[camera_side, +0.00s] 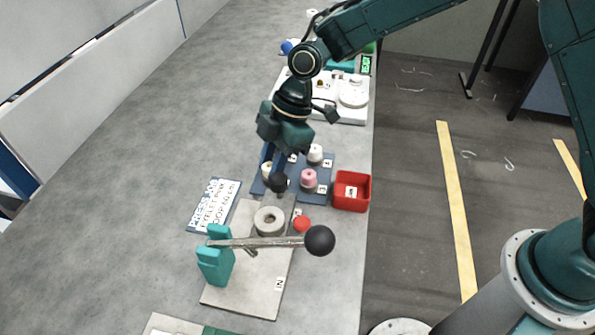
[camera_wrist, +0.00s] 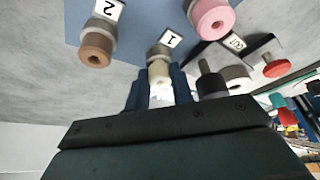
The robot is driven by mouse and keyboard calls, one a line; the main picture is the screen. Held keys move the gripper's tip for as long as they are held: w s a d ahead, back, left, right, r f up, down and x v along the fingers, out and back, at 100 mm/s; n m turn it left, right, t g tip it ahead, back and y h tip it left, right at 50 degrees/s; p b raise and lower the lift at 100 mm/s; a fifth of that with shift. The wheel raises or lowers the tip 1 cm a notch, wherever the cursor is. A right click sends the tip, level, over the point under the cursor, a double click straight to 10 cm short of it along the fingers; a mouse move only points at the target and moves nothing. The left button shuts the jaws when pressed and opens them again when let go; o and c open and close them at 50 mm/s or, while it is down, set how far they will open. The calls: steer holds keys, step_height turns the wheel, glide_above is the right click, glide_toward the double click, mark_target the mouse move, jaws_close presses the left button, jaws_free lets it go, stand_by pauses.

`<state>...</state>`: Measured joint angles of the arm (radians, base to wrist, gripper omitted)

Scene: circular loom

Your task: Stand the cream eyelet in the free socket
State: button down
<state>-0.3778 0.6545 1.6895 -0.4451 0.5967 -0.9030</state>
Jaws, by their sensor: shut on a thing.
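My gripper (camera_wrist: 160,92) reaches down at the blue numbered board (camera_side: 322,195) and is shut on the cream eyelet (camera_wrist: 159,71). The eyelet is beside the label 1, with a grey collar at its base; it also shows in the side view (camera_side: 267,170), partly hidden by my gripper. Whether it is clear of its holder I cannot tell. A grey ring (camera_side: 269,220) with a central hole stands on the pale plate (camera_side: 245,290) in front of the board; I cannot tell whether it is the free socket.
A brown eyelet (camera_wrist: 96,49) is by label 2, a pink eyelet (camera_side: 308,178) by label 3, and a white one (camera_side: 315,152) behind it. A red bin (camera_side: 352,205) stands right of the board. A lever with a black ball (camera_side: 320,240) crosses the plate near a red button (camera_side: 302,223).

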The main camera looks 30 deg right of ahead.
steer(key=shift+f, duration=0.2)
steer(key=c, duration=1.1)
jaws_free()
steer(key=shift+s+f, duration=0.2)
steer(key=shift+s, duration=0.1)
steer(key=v, duration=0.9)
steer(key=w+v, duration=0.1)
steer(key=v, duration=0.4)
steer(key=shift+r, duration=0.3)
